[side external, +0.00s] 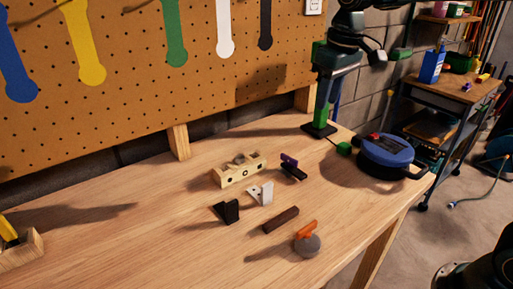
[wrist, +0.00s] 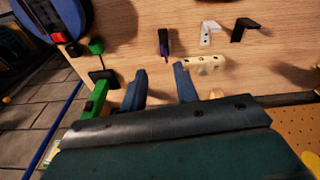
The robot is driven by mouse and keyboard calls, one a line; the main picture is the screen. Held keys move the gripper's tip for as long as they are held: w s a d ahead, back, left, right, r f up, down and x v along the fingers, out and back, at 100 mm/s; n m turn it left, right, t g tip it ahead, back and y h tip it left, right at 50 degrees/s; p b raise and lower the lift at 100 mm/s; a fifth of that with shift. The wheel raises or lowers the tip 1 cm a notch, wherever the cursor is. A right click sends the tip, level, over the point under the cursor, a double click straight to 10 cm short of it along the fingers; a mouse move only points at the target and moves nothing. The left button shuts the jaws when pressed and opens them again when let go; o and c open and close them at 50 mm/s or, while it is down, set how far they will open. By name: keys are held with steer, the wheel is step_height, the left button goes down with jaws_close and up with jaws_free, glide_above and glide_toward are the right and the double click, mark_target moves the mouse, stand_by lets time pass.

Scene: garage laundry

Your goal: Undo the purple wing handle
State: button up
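The purple wing handle (side external: 289,159) sits on a dark base (side external: 294,172) on the wooden bench, right of the light wooden block. In the wrist view the purple wing handle (wrist: 165,51) shows small, beyond the gap between my fingertips and apart from them. Whether it is tight or loose cannot be told. My gripper (wrist: 157,70) is open, with two blue-grey fingers spread and nothing between them. In the side view my arm comes down at the upper right, over the back of the bench; its fingertips are hard to make out there.
Near the handle are the light block (side external: 239,170), a white bracket (side external: 261,193), a black bracket (side external: 227,211), a brown bar (side external: 281,220) and an orange wing handle (side external: 306,230). A green post (side external: 321,103) and a blue round device (side external: 386,152) stand right. The left bench is mostly clear.

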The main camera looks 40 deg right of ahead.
steer(key=g, duration=0.1)
glide_above(289, 157)
step_height(289, 157, down, 6)
steer(key=shift+d+f+n+g, duration=0.1)
steer(key=shift+f+n+g, duration=0.2)
steer(key=shift+f, duration=0.15)
step_height(289, 157, down, 14)
steer(key=shift+r, duration=0.1)
stand_by(0.3)
steer(key=shift+c, duration=0.2)
jaws_close()
